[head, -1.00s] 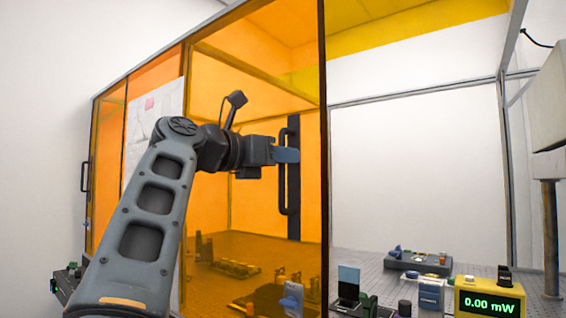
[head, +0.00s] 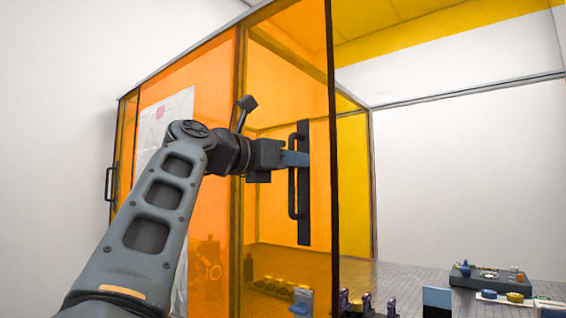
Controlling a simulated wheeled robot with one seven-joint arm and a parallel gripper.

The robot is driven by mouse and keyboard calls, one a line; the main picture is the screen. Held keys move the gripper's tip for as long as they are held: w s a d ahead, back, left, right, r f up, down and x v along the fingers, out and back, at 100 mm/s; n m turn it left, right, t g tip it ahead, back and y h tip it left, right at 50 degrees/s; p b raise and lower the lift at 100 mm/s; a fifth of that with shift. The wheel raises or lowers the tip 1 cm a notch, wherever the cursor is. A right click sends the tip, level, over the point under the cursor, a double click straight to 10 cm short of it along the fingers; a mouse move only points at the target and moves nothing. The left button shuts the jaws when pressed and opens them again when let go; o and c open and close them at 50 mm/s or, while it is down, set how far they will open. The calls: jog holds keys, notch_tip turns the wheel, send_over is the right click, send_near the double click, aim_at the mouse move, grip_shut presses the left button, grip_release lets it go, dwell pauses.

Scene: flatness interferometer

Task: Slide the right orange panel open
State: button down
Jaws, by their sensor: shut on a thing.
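The right orange panel (head: 275,130) is a tall see-through sheet with a dark right edge. Its black vertical bar handle (head: 303,185) sits near that edge. To the right of the panel's dark edge the enclosure front is open, and the optical table (head: 410,275) shows inside without orange tint in front. The panel overlaps part of the left orange panel (head: 215,90).
The left panel has its own black handle (head: 110,184) at the far left. A paper sheet (head: 160,130) shows behind the orange. A grey device (head: 488,276) and several small optics (head: 367,304) stand on the table. The enclosure's right part is open.

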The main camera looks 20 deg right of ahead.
jog(key=shift+a, duration=0.1)
jog(key=c, duration=1.2)
grip_release()
